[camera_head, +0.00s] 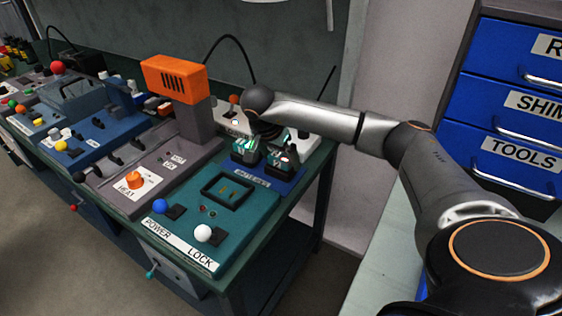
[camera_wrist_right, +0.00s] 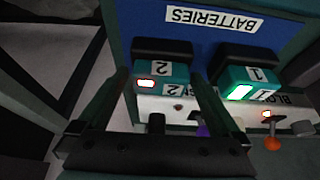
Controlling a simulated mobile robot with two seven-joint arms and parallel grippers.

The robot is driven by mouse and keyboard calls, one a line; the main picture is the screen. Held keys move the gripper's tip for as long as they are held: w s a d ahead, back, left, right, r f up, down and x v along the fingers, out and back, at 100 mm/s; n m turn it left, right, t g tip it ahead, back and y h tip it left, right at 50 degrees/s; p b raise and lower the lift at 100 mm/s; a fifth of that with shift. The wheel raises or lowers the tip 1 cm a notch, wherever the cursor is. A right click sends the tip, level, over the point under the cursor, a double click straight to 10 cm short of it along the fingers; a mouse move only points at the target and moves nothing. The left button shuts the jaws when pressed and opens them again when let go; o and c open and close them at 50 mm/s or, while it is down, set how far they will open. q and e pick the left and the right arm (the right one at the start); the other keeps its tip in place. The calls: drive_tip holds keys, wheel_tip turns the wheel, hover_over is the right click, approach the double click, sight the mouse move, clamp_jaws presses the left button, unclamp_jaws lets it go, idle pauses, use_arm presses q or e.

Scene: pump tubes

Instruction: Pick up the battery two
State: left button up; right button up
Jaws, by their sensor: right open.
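Battery two (camera_wrist_right: 177,72) is a teal block with a black top, a white "2" label and a small red light. In the head view battery two (camera_head: 281,157) is the right one of a pair on the blue batteries pad. My right gripper (camera_wrist_right: 160,78) is open, with its two fingers on either side of battery two in the wrist view; I cannot tell whether they touch it. In the head view my right gripper (camera_head: 268,131) is above and behind the batteries, partly hidden by the wrist. My left gripper is out of view.
Battery one (camera_wrist_right: 245,78), with a green light, stands close beside battery two. The batteries pad (camera_wrist_right: 290,35) is blue. The teal power panel (camera_head: 235,220), an orange-topped post (camera_head: 175,78) and other consoles lie to the left. Blue drawers (camera_head: 510,105) stand at the right.

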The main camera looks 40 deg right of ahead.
drive_tip(key=c, duration=1.3)
drive_tip(key=shift+r, duration=0.1)
drive_tip(key=shift+c, duration=0.5)
